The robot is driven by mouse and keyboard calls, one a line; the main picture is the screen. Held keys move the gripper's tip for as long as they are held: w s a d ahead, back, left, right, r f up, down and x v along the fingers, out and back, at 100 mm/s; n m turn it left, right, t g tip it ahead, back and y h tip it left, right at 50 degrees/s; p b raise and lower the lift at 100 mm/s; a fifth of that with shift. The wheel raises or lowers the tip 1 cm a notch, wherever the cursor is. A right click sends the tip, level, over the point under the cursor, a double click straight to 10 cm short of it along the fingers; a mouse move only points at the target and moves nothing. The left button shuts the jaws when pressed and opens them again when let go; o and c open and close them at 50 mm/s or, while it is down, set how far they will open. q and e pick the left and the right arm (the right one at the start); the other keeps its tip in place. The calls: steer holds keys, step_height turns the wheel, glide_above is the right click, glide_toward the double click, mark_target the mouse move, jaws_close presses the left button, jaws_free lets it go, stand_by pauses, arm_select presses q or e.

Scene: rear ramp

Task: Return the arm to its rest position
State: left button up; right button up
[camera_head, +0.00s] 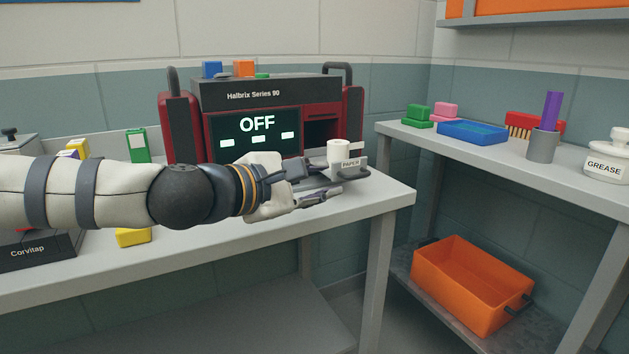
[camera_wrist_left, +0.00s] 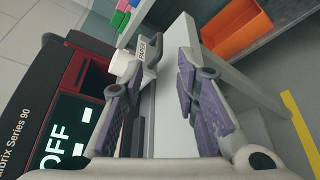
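My left arm (camera_head: 110,190) reaches in from the left across the table (camera_head: 385,195) in the head view. Its left gripper (camera_head: 326,181) is over the table's right part, in front of the machine and close to the paper holder. In the wrist view the left gripper (camera_wrist_left: 160,85) has its two purple-padded fingers apart, with nothing held between them; the table edge shows beyond. My right arm and gripper are not in view.
The red and black Halbrix machine (camera_head: 257,92) reads OFF behind the gripper. A paper roll (camera_head: 340,150) stands by the fingers. A green box (camera_head: 137,145) and a yellow block (camera_head: 133,237) are near the arm. An orange crate (camera_head: 465,285) sits on the low right shelf.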

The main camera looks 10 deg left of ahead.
arm_select(q)
steer(key=shift+v, duration=0.8)
steer(key=shift+f, duration=0.1)
